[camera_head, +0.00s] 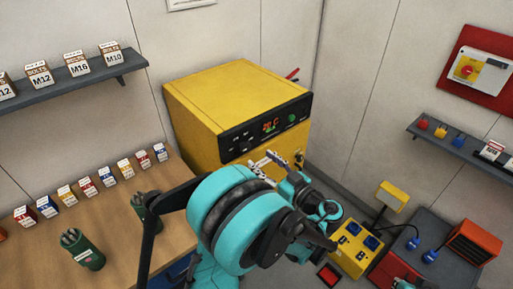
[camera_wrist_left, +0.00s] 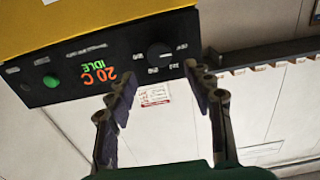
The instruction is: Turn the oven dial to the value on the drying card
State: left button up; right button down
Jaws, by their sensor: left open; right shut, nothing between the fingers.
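The yellow oven (camera_head: 235,95) stands against the back wall. Its black front panel (camera_head: 265,127) has a lit display (camera_head: 270,125) and a green button (camera_head: 292,118). In the left wrist view the panel is upside down; the display (camera_wrist_left: 98,76) reads 20 C IDLE, and the black dial (camera_wrist_left: 158,52) is beside it. My left gripper (camera_head: 267,162) is just in front of the panel. Its open fingers (camera_wrist_left: 160,82) straddle the dial's line of view, apart from it with nothing between them. A small red-and-white card (camera_wrist_left: 154,95) is beyond the fingers; its text is unreadable.
A wooden bench (camera_head: 110,225) at left holds small labelled boxes and green rod holders (camera_head: 82,250). A grey shelf (camera_head: 70,85) with bolt boxes hangs above. At right are a yellow box (camera_head: 352,250), an orange-red unit (camera_head: 474,242) and a wall shelf (camera_head: 460,150).

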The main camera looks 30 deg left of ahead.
aim_at(247, 147)
pick_arm(q)
jog(key=x, duration=0.7)
jog(key=shift+w+a+b, duration=0.15)
jog(key=shift+a+b, duration=0.25)
jog(key=c, duration=1.1)
